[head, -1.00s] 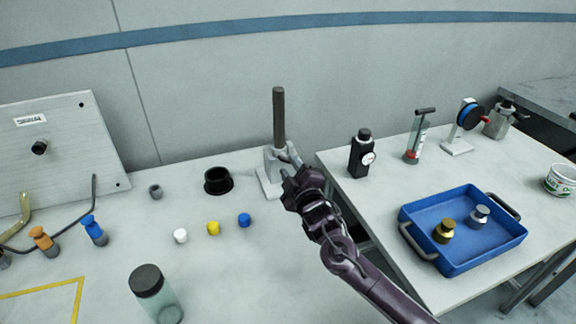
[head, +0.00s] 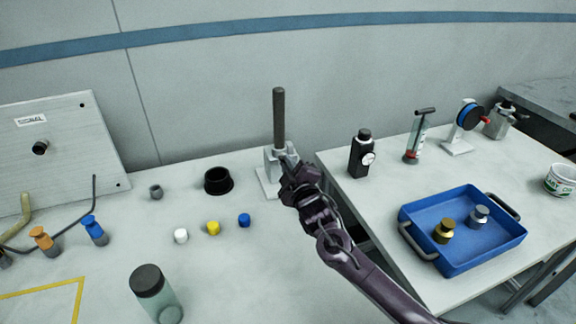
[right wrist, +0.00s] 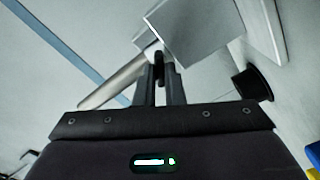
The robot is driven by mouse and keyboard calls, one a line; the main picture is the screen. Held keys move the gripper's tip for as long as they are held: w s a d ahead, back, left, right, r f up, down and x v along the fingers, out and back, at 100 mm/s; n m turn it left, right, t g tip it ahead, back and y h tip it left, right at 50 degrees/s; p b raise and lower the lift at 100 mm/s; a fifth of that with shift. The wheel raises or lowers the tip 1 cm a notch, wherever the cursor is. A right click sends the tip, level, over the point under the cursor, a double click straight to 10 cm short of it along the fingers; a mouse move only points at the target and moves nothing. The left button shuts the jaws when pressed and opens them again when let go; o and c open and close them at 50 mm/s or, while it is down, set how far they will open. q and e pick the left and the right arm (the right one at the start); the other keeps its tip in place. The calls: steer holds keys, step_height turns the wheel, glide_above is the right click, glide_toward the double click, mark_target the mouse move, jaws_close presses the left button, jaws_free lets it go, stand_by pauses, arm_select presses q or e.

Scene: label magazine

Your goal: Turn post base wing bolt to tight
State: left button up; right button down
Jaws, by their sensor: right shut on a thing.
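The post (head: 279,118) is a dark grey rod standing upright in a light grey base (head: 268,180) near the back of the table. My right gripper (head: 288,166) reaches the base from the front right. In the right wrist view, the base block (right wrist: 190,30) is at the top and the post (right wrist: 112,88) slants off to the left. My right gripper (right wrist: 160,75) is shut on a small dark piece, the wing bolt (right wrist: 159,62), at the side of the base. The bolt is mostly hidden by the fingers. My left gripper is not in view.
A black round cup (head: 217,181) stands left of the base. White, yellow and blue caps (head: 245,220) lie in front of it. On the right table are a black bottle (head: 361,155) and a blue tray (head: 462,265) with two weights.

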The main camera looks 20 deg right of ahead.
steer(key=shift+m, duration=0.3)
steer(key=m+p, duration=0.3)
steer(key=m, duration=0.7)
steer(key=shift+m+p, duration=0.3)
stand_by(0.4)
steer(key=c, duration=1.5)
jaws_free()
steer(key=s, duration=0.7)
steer(key=shift+s+d+b, duration=0.15)
steer(key=shift+s+b, duration=0.2)
steer(key=shift+s, duration=0.05)
